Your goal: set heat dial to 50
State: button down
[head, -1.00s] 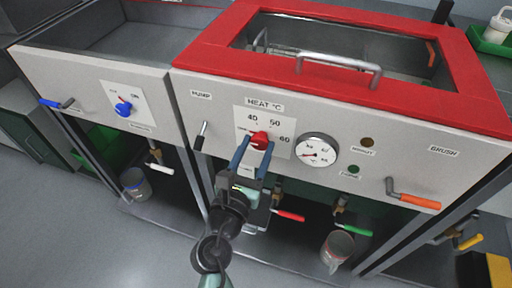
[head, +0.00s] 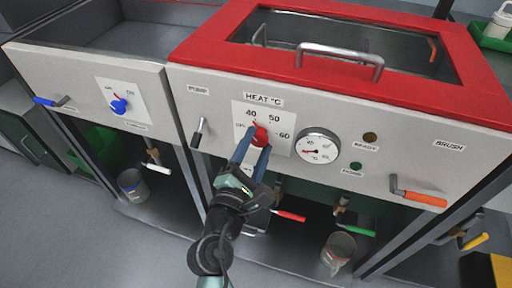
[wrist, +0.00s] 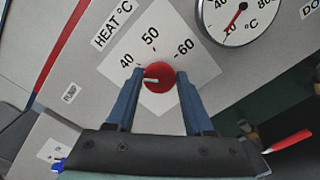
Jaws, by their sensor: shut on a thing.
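The heat dial is a red knob (head: 260,135) on a white plate marked 40, 50 and 60, under a HEAT °C label (head: 263,98). In the wrist view the knob (wrist: 160,77) sits between the blue fingers of my gripper (wrist: 160,88), which is shut on it from both sides. The knob's white line points left in that view, on the 40 side and short of the 50 mark; its exact reading is hard to tell. In the head view my gripper (head: 254,148) reaches up to the knob from below. The fingers hide part of the plate's lower left.
A round gauge (head: 318,146) is just right of the dial plate. A black PUMP lever (head: 198,132) is to its left, and an orange-handled lever (head: 420,198) is far right. A red-framed lid with a metal handle (head: 340,54) lies above. Pipe valves show below the panel.

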jog(key=m, duration=0.1)
jog(key=m+b, duration=0.1)
jog(key=m, duration=0.1)
jog(key=shift+f+m+b, duration=0.25)
jog(key=shift+m+b, duration=0.05)
jog(key=shift+m, duration=0.1)
jog(key=m+b, duration=0.2)
jog(key=m, duration=0.1)
jog(key=shift+f+m, duration=0.1)
jog(key=shift+m, duration=0.2)
jog(key=m+b, duration=0.1)
jog(key=m, duration=0.1)
jog(key=shift+m, duration=0.3)
jog(key=shift+m+b, duration=1.2)
jog(key=shift+m, duration=0.7)
jog(key=shift+c, duration=1.6)
grip_release()
jog(key=shift+s, duration=0.15)
jog(key=v, duration=1.2)
jog(key=shift+s+p, duration=0.3)
jog(key=shift+s, duration=0.05)
